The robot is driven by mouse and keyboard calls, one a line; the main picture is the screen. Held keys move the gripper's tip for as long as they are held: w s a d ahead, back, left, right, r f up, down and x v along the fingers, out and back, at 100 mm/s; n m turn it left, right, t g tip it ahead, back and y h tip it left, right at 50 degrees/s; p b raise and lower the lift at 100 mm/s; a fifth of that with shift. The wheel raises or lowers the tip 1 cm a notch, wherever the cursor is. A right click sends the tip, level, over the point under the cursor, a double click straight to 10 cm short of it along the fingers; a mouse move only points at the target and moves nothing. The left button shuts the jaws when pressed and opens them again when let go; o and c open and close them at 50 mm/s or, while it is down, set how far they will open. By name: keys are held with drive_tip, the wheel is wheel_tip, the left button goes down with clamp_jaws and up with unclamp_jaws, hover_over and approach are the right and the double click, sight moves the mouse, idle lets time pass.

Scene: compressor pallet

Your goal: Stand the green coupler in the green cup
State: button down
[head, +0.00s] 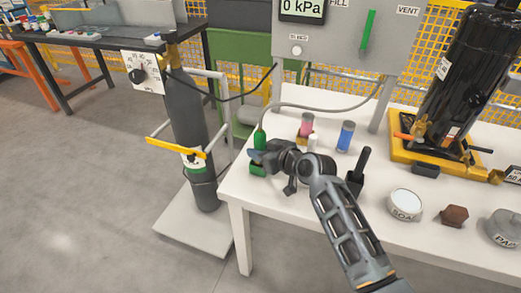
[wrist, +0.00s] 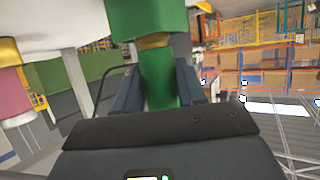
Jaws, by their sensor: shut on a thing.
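The green coupler (head: 260,140) is upright at the left end of the white table, and a grey hose runs from its top. My gripper (head: 262,156) is shut around it. In the wrist view, which looks upside down, the green coupler (wrist: 158,85) is between the two fingers (wrist: 158,92). Its brass collar meets the wider green cup (wrist: 150,20). The green cup (head: 257,170) stands directly below my gripper in the head view. The coupler's lower end is hidden, so I cannot tell how deep it sits.
A black tool (head: 358,172) stands beyond my wrist. A gas cylinder (head: 190,110) is left of the table (head: 250,192).

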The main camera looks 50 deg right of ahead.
drive_tip(key=shift+f+b, duration=0.55)
drive_tip(key=c, duration=0.6)
unclamp_jaws()
drive_tip(key=shift+o, duration=0.2)
drive_tip(key=shift+s, duration=0.1)
drive_tip(key=v, duration=0.7)
drive_tip(key=shift+s, duration=0.3)
drive_tip(key=shift+r, duration=0.1)
